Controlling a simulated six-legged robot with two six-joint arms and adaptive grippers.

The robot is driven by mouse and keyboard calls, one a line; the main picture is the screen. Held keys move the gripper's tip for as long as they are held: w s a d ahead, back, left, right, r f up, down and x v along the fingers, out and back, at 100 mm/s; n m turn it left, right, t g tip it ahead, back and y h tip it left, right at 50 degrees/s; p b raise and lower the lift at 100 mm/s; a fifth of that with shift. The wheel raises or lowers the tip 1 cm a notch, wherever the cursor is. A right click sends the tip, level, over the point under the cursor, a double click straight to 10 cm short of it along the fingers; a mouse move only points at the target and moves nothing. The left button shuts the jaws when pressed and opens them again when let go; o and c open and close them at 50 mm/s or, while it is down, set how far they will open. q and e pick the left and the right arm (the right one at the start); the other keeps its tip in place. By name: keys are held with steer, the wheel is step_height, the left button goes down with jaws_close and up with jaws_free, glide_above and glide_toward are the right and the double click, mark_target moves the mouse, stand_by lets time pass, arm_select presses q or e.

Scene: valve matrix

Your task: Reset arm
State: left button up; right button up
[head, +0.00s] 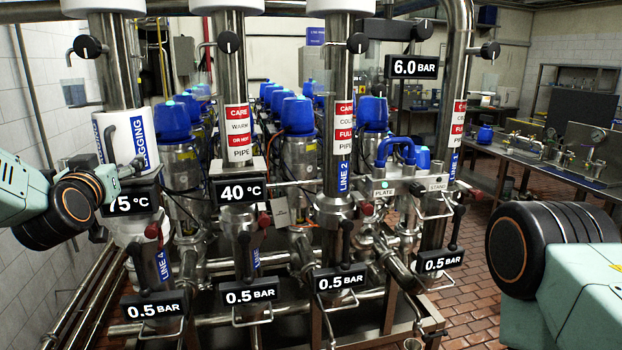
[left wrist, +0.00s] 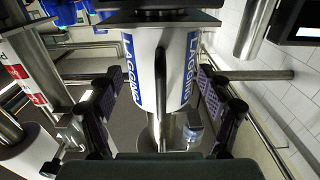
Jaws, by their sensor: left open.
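My left gripper (head: 132,170) is at the left in the head view, in front of the white lagging sleeve (head: 124,138) on the leftmost pipe. In the left wrist view the two dark padded fingers of the left gripper (left wrist: 158,88) stand wide apart, with nothing held between them. The white lagging sleeve (left wrist: 163,72) with blue LAGGING labels shows between and beyond the fingers. I cannot tell whether a finger touches it. My right arm's black joint shows at the right of the head view, but the right gripper is not in view.
The 75 °C display (head: 130,203) is close to my left gripper. Pipes, the 40 °C display (head: 241,191), several 0.5 BAR displays (head: 250,296) and a blue handle (head: 396,149) fill the middle. A bench (head: 560,165) stands right. Open tiled floor (head: 480,290) shows lower right.

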arm_select(q)
steer(key=v, duration=1)
steer(key=x, duration=1)
steer(key=shift+w+a, duration=0.1)
steer(key=shift+w+a+r+p, duration=0.1)
steer(key=shift+w+r+p, duration=0.2)
steer(key=shift+w+r, duration=0.2)
steer(key=shift+s+d+f, duration=0.15)
steer(key=shift+s+d, duration=0.1)
steer(key=shift+s, duration=0.35)
steer(key=p+v, duration=0.2)
steer(key=v, duration=0.9)
steer(key=shift+s+r, duration=0.15)
steer(key=shift+r, duration=0.05)
